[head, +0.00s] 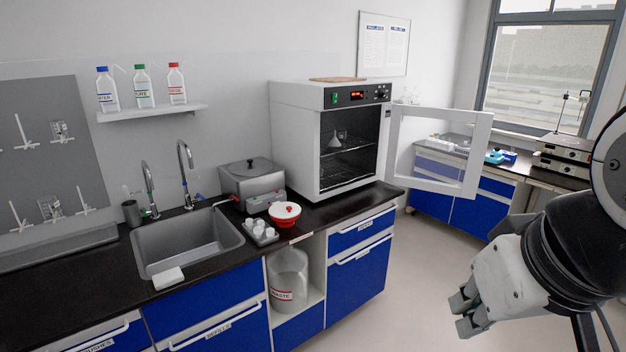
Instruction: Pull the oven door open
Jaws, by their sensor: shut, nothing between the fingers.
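The white oven (296,136) stands on the dark counter in the middle of the head view. Its door (476,150), a white frame around a clear pane, stands wide open, swung out to the right. The dark inside shows wire racks and a glass funnel-shaped vessel (339,138). My gripper (464,315) is at the lower right, in front of and below the door, apart from it. It is shut and empty. The door's handle cannot be made out clearly.
A sink (188,240), a steel water bath (250,180) and a red-and-white bowl (285,213) are on the counter left of the oven. Blue drawers (360,272) sit below. The floor (400,285) between counter and gripper is clear. A second bench (560,172) stands behind the door.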

